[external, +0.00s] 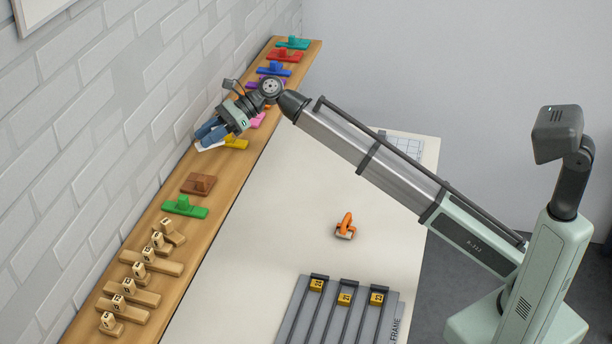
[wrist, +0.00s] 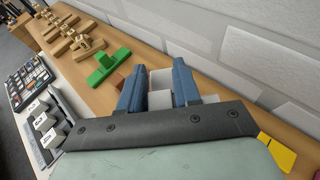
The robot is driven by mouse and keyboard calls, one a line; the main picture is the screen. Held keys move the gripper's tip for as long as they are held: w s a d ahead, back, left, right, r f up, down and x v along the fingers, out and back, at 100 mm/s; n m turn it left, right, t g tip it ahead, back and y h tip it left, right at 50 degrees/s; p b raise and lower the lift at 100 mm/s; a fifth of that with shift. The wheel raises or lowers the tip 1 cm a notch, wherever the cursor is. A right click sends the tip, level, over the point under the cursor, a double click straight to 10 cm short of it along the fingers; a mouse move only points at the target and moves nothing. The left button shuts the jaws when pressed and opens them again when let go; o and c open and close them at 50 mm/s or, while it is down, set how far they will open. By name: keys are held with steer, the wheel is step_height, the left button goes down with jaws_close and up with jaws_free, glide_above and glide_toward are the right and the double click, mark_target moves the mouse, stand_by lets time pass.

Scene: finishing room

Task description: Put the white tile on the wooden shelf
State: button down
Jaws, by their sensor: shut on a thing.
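My gripper (external: 209,133) is over the wooden shelf (external: 163,205), which runs along the brick wall. Its blue fingers are shut on the white tile (external: 210,146), which shows only in part beneath them. In the wrist view the white tile (wrist: 160,80) is between the two fingers of my gripper (wrist: 158,85). The tile is at shelf level or a little above; I cannot tell whether it touches the wood.
On the shelf, a yellow tile (external: 236,142) is right beside my gripper. A brown tile (external: 198,184) and a green tile (external: 185,207) lie nearer the camera, with bare wood before the brown one. Several numbered wooden pieces (external: 140,271) fill the near end. An orange tool (external: 345,226) lies on the table.

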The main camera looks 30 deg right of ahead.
mark_target(212, 168)
steer(key=shift+f, duration=3.6)
steer(key=shift+f, duration=0.1)
steer(key=c, duration=0.8)
jaws_free()
steer(key=shift+d+r, duration=0.25)
steer(key=v, duration=1.1)
steer(key=shift+d, duration=0.3)
